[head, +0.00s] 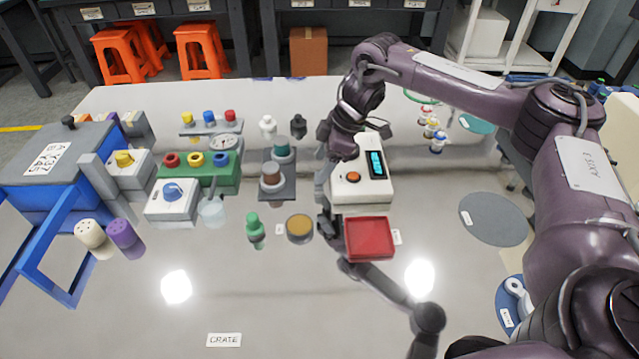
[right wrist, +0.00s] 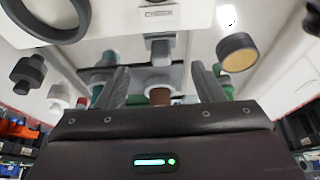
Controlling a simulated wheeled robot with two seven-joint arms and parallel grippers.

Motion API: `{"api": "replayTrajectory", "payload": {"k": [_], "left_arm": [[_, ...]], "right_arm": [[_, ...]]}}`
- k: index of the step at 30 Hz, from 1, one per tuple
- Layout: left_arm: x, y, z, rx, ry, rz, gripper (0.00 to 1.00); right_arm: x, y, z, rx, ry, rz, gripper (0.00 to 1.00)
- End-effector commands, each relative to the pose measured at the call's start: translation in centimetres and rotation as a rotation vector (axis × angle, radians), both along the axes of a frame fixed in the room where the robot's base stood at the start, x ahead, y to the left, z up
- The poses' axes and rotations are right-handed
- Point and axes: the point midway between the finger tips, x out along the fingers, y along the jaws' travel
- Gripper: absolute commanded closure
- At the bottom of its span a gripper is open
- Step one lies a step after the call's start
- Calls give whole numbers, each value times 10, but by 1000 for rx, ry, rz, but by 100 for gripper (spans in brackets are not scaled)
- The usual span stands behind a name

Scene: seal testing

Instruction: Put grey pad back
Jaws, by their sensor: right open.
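A flat dark grey rectangular pad (head: 283,192) lies mid-table in the head view, with a brown-topped cylinder (head: 271,179) and a teal round piece (head: 281,149) on it. A flat grey disc (head: 493,218) lies at the right; I cannot tell which is the task's pad. My right gripper (head: 323,172) is open, just right of the rectangular pad and beside the white device (head: 362,187). In the right wrist view the brown cylinder (right wrist: 160,96) shows between its two separated fingers (right wrist: 160,84), with no contact visible. My left gripper is not in view.
A red square tray (head: 370,238) and a tan-topped round tin (head: 299,228) lie in front. A green piece (head: 255,230) stands left of the tin. A green block with coloured knobs (head: 196,172) stands farther left. The front-left table is clear around the CRATE label (head: 224,340).

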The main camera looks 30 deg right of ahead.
Motion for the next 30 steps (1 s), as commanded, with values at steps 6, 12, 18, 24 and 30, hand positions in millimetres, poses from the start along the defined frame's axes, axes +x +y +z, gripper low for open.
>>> {"api": "replayTrajectory", "payload": {"k": [6,12,18,24,30], "left_arm": [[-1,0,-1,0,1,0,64],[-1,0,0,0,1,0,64],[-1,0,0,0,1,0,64],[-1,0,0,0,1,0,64],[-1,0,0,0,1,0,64]], "right_arm": [[1,8,-33,-1,4,-1,38],[3,12,-44,-1,3,-2,38],[3,12,-44,-1,3,-2,42],[3,12,-44,-1,3,-3,68],[3,12,-44,-1,2,-4,91]]}}
